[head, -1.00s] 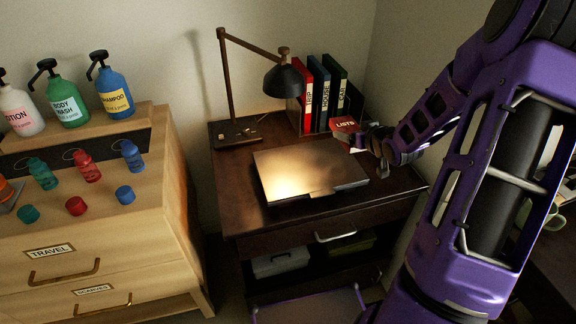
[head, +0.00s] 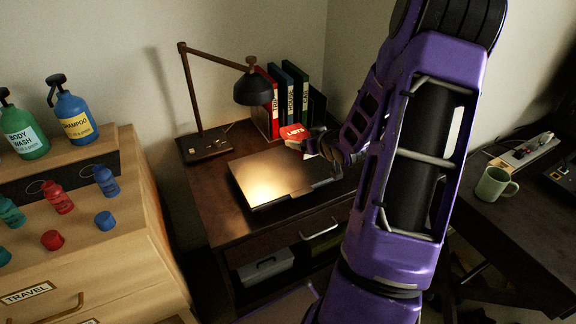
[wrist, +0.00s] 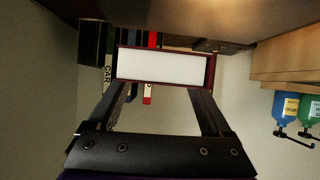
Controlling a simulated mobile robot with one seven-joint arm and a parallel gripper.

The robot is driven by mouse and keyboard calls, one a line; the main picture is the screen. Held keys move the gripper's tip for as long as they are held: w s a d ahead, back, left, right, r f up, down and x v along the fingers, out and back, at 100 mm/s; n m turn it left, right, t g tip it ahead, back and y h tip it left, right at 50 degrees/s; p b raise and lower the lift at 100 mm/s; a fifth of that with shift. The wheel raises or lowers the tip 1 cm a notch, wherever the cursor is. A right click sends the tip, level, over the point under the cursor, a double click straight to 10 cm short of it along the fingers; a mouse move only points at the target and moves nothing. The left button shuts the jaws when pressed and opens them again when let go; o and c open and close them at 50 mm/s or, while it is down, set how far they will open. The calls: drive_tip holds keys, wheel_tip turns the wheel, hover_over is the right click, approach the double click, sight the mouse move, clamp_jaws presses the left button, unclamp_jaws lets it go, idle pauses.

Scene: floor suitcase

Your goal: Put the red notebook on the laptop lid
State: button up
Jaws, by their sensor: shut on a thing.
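The red notebook (head: 292,133), marked LISTS, is at the back of the dark desk, behind the laptop and in front of the binders. My gripper (head: 312,147) is shut on it. In the wrist view the notebook's white page edge and red cover (wrist: 212,68) show between my two fingers (wrist: 162,100). It seems held above the desk, but its height is hard to tell. The laptop (head: 270,180) lies closed on the desk, its lid bare and lit by the lamp. My arm partly hides the laptop's right side and the desk's right end.
A desk lamp (head: 252,88) leans over the desk close to the notebook. Binders (head: 287,95) stand behind it, also in the wrist view (wrist: 108,75). A wooden dresser (head: 110,235) with bottles is at left. A green mug (head: 492,184) stands on the right table.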

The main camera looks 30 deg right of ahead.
sight(302, 167)
wheel_tip(302, 167, down, 8)
drive_tip(key=shift+r+b, duration=0.15)
drive_tip(key=shift+b, duration=0.45)
drive_tip(key=shift+f, duration=0.2)
drive_tip(key=o, duration=1.2)
drive_tip(key=shift+o, duration=0.2)
drive_tip(key=shift+r, duration=0.15)
drive_tip(key=shift+s+r, duration=0.1)
drive_tip(key=shift+r, duration=0.05)
drive_tip(key=p+v, duration=0.1)
drive_tip(key=v, duration=1)
drive_tip(key=shift+s+p, duration=0.35)
